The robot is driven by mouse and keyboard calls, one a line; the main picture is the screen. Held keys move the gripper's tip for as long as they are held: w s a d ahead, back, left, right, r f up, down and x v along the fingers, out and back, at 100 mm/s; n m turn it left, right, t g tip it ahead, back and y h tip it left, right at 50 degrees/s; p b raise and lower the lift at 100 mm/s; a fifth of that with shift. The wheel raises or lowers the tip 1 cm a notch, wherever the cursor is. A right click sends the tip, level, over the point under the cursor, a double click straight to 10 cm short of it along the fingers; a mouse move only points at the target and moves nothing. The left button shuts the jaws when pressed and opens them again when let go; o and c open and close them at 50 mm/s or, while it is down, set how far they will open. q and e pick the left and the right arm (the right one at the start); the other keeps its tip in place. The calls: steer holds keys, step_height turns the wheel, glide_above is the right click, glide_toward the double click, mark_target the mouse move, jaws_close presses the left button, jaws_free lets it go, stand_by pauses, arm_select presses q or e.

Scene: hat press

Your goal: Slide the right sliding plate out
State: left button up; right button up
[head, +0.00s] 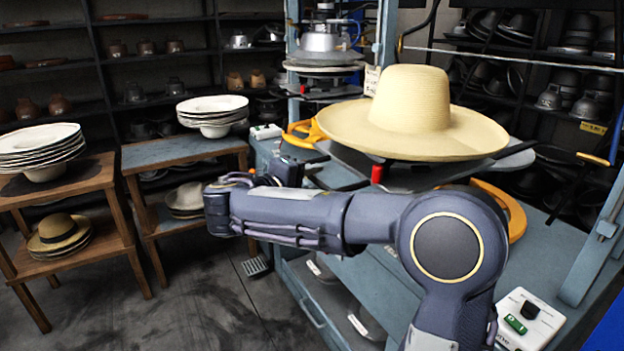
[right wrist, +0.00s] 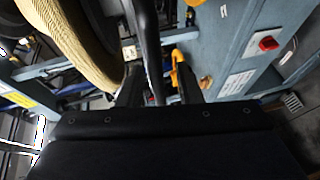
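A wide-brimmed straw hat (head: 420,105) sits on a dark grey sliding plate (head: 385,178) on the blue press bench in the head view. The hat brim (right wrist: 75,40) also fills the upper left of the right wrist view. My right arm crosses in front of the bench and bends back toward the plate. My right gripper (head: 343,172) is at the plate's left side, below the brim. In the right wrist view its two fingers (right wrist: 158,88) stand apart, with a black bar (right wrist: 148,40) in line with the gap. Contact cannot be told. My left gripper is not in view.
Orange handles stand by the plate, one at the back left (head: 303,134) and one at the right (head: 503,208). A red knob (right wrist: 267,43) shows on the bench front. Two wooden stands (head: 75,182) (head: 180,152) with stacked hats are at the left.

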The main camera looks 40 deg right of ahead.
steer(key=shift+d, duration=0.15)
steer(key=v, duration=0.7)
steer(key=shift+a, duration=0.4)
steer(key=shift+s, duration=0.1)
